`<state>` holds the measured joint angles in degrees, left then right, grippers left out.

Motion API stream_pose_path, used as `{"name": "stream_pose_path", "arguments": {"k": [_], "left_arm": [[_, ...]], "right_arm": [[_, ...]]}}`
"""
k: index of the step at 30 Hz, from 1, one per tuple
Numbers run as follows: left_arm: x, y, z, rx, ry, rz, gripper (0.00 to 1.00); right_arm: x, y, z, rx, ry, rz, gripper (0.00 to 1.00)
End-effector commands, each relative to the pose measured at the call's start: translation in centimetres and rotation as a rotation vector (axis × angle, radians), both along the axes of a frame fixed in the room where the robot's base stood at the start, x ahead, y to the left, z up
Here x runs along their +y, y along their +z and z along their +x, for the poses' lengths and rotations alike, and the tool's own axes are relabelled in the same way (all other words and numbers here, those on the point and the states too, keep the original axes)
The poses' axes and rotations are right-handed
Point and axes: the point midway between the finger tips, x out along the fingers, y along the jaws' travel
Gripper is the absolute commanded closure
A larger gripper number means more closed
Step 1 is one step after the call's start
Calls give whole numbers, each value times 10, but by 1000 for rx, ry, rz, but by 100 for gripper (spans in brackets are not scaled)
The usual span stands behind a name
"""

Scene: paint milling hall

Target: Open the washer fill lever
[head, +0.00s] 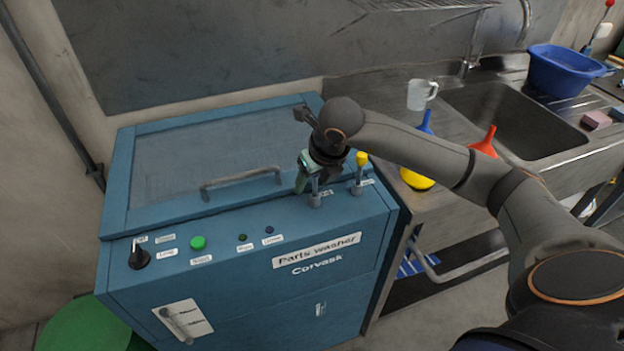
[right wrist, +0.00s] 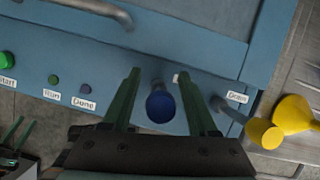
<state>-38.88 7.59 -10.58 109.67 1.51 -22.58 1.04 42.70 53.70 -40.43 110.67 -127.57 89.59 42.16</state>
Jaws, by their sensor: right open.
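The blue parts washer (head: 340,215) stands at the left of the head view. My right gripper (head: 308,180) is over its front right top edge, pointing down. In the right wrist view its two green fingers (right wrist: 158,80) are open, one on each side of a lever with a round blue knob (right wrist: 160,105). I cannot tell whether they touch it. In the head view only this lever's grey post (head: 315,196) shows; the gripper hides its knob. Its label is mostly hidden. To its right stands a lever with a yellow knob (head: 361,158), beside a label (right wrist: 237,97) that seems to read Drain.
The lid handle (head: 240,180) lies left of the gripper. A green button (head: 198,243) and a black dial (head: 138,257) are further left.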

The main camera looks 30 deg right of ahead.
Motion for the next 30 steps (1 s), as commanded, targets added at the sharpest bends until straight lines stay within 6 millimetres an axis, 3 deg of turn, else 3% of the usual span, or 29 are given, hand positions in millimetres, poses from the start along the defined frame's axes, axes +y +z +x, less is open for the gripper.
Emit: {"name": "stream_pose_path", "arguments": {"k": [8,24,30], "left_arm": [[0,0,0,0,1,-1,50],[0,0,0,0,1,-1,50],[0,0,0,0,1,-1,50]], "right_arm": [[0,-2,0,1,0,0,40],[0,-1,1,0,0,0,100],[0,-1,1,0,0,0,100]]}}
